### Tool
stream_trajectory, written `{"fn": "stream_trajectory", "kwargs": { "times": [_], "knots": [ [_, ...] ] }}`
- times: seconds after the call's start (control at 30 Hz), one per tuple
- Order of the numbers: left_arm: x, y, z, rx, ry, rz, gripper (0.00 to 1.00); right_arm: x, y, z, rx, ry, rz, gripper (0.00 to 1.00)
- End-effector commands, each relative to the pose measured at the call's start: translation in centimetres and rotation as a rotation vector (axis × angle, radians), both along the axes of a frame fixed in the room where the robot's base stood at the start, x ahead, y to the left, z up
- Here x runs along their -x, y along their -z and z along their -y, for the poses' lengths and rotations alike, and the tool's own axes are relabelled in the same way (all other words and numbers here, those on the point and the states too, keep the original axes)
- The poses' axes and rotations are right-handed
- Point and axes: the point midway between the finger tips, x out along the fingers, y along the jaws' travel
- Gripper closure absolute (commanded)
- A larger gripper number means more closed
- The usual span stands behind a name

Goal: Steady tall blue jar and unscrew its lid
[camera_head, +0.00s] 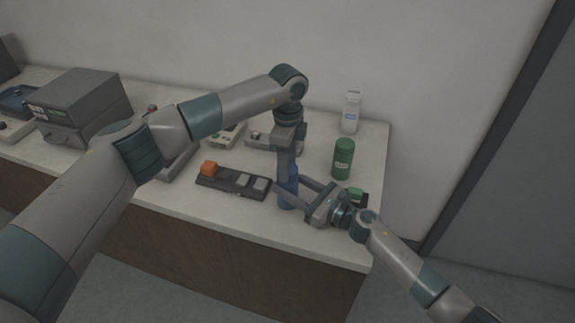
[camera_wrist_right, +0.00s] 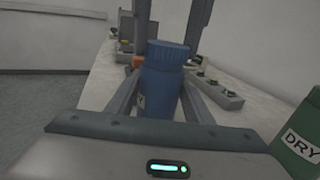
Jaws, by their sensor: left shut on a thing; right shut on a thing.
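The tall blue jar (camera_head: 288,192) stands upright near the front edge of the bench. In the right wrist view its blue body (camera_wrist_right: 158,98) and ribbed blue lid (camera_wrist_right: 168,50) show, with part of a label on the body. My left gripper (camera_head: 287,165) points down from above and is shut on the jar's lid, one finger on each side. My right gripper (camera_head: 291,190) reaches in from the right and is shut on the jar's body. In the head view the lid is mostly hidden by the left gripper.
A green jar (camera_head: 343,158), labelled DRY in the right wrist view (camera_wrist_right: 301,138), stands to the right. A white bottle (camera_head: 351,112) is behind it. A grey machine (camera_head: 82,103) stands further left.

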Motion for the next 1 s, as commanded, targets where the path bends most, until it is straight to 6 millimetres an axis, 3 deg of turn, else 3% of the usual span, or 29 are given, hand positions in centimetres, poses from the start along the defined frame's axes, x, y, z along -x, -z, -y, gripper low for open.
{"fn": "stream_trajectory", "kwargs": {
  "times": [1.0],
  "knots": [
    [0.0, -1.9, 0.0, 0.0, 0.0, 0.001, 0.82, 0.1, 0.1, 0.0, 0.0, -0.001, -0.001, 1.0]
  ]
}}
